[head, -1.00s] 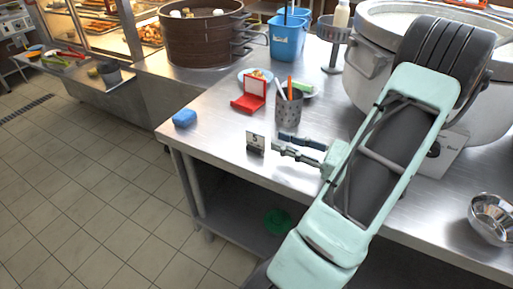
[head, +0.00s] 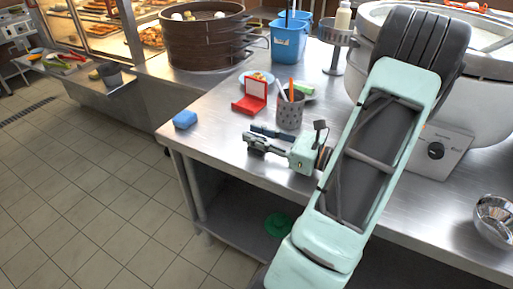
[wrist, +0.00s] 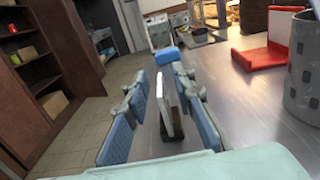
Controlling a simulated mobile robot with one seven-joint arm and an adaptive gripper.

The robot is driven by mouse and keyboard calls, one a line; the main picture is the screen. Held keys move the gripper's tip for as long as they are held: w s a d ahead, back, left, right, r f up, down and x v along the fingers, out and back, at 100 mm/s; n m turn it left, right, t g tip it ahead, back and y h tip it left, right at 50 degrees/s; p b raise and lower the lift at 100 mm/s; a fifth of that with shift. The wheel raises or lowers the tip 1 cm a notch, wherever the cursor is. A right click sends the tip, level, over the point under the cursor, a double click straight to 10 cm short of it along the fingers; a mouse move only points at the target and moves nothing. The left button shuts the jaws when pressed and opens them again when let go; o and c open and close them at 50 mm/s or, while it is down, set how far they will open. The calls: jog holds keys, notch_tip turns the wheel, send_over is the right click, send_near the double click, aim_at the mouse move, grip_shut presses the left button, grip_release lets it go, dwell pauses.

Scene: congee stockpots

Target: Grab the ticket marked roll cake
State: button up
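A small pale upright card on a dark base (wrist: 170,110) stands on the steel counter in the wrist view. It shows nearly edge-on, so I cannot read "roll cake" on it. My gripper (wrist: 158,80) is open, with a blue-padded finger on each side of the card and a gap on both sides. In the head view my gripper (head: 255,140) is low over the counter near its left edge and hides the card.
A red open case (head: 251,97) and a perforated utensil cup (head: 289,112) stand just behind my gripper. A blue sponge (head: 185,119) lies at the counter's left corner. A large pot (head: 470,95) and metal bowl (head: 494,218) are at right.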

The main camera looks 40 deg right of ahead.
aim_at(256, 134)
grip_shut()
jog(key=shift+r, duration=0.1)
jog(key=shift+r+p, duration=0.75)
jog(key=shift+p, duration=0.05)
notch_tip(256, 134, up, 2)
jog(key=shift+r+p, duration=0.1)
jog(key=shift+p, duration=0.85)
jog(key=s+a+r+p, duration=0.6)
jog(key=a+r+p, duration=0.3)
jog(key=p, duration=0.8)
jog(key=a, duration=0.3)
jog(key=shift+s+a+p, duration=0.15)
jog(key=shift+s+p, duration=0.05)
jog(key=shift+p, duration=0.1)
